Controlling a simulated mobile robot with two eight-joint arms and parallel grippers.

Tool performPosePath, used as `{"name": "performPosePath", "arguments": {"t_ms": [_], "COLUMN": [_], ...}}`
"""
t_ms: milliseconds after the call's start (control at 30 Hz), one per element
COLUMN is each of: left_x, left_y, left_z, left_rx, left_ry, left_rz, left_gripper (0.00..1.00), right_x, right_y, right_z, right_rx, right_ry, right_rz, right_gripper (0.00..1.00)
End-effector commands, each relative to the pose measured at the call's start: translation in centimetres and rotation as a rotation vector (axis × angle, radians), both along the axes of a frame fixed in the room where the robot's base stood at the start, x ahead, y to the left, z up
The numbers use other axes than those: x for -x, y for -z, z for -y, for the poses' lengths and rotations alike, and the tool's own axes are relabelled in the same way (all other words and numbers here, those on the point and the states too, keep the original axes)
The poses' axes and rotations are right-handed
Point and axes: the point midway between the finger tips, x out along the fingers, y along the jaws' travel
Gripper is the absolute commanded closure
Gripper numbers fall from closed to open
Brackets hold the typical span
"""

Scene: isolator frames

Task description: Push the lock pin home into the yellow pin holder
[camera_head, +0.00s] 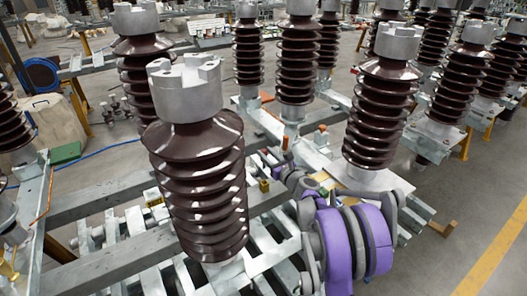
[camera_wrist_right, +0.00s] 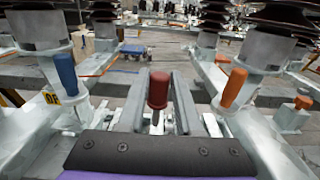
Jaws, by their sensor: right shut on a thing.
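A red-handled pin (camera_wrist_right: 157,90), which looks like the lock pin, stands upright in the middle of the right wrist view, its metal shank pointing down between two grey bars. My right gripper (camera_head: 288,168) is low over the frame, between the front insulator and the one to its right. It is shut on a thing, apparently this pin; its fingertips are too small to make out. A small yellow piece (camera_head: 264,186), possibly the pin holder, sits close left of the gripper. I cannot tell how deep the pin sits. My left gripper is out of view.
A large brown insulator (camera_head: 200,185) stands just left of my right arm, and another (camera_head: 378,115) stands behind it to the right. A blue handle (camera_wrist_right: 66,74) and an orange handle (camera_wrist_right: 234,88) flank the pin. Grey floor (camera_head: 455,215) is open at right.

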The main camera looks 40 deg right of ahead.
Motion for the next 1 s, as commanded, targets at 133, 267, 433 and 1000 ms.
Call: {"name": "performPosePath", "arguments": {"t_ms": [133,267,433,1000], "left_x": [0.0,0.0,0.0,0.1], "left_y": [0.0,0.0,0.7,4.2], "left_z": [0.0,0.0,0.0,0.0], "left_rx": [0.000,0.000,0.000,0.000], "left_ry": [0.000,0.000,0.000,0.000], "left_rz": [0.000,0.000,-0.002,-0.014], "left_gripper": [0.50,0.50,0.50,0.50], "right_x": [0.0,0.1,0.1,0.1], "right_y": [0.0,-0.1,0.8,5.6], "right_z": [0.0,0.0,0.0,0.0], "right_rx": [0.000,0.000,0.000,0.000], "right_ry": [0.000,0.000,0.000,-0.001], "right_rz": [0.000,0.000,0.000,-0.001], "right_gripper": [1.00,1.00,1.00,1.00]}}
